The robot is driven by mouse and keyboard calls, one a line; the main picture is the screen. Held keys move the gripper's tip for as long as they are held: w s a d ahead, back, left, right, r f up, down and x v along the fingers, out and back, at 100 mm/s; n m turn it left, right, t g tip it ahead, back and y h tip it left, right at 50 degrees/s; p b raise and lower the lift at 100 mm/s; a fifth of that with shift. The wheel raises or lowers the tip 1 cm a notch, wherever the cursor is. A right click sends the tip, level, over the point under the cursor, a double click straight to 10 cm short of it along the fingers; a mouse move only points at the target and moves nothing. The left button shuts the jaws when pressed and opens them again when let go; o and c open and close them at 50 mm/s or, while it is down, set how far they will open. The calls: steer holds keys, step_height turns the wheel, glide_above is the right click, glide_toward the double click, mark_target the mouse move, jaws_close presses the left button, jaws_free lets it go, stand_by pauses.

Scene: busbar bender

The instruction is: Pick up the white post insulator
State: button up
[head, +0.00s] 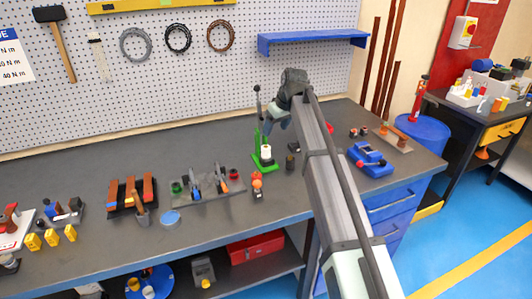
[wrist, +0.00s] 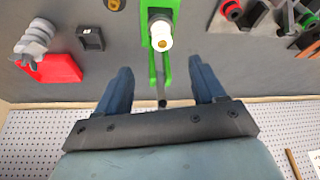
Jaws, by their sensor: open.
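A white cylinder with a brass-coloured top, which looks like the white post insulator (head: 266,151), stands at the base of a green lever press (head: 257,140). It also shows in the wrist view (wrist: 161,36), upright at top centre with the green frame (wrist: 143,20) around it. My gripper (head: 269,126) is above and behind it, close to the press. In the wrist view my two blue fingers (wrist: 160,70) are spread apart with nothing gripped, and the insulator lies beyond their tips. The green arms and dark lever of the press show between the fingers.
The pegboard wall (head: 190,80) is close behind.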

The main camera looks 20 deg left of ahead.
mark_target(267, 147)
steer(key=x, duration=0.8)
steer(key=shift+a+f, duration=0.1)
steer(key=shift+a, duration=0.1)
steer(key=shift+a+x, duration=0.1)
steer(key=shift+x, duration=1.25)
steer(key=shift+a+x, duration=0.15)
steer(key=shift+x, duration=1.15)
steer(key=shift+w, duration=0.15)
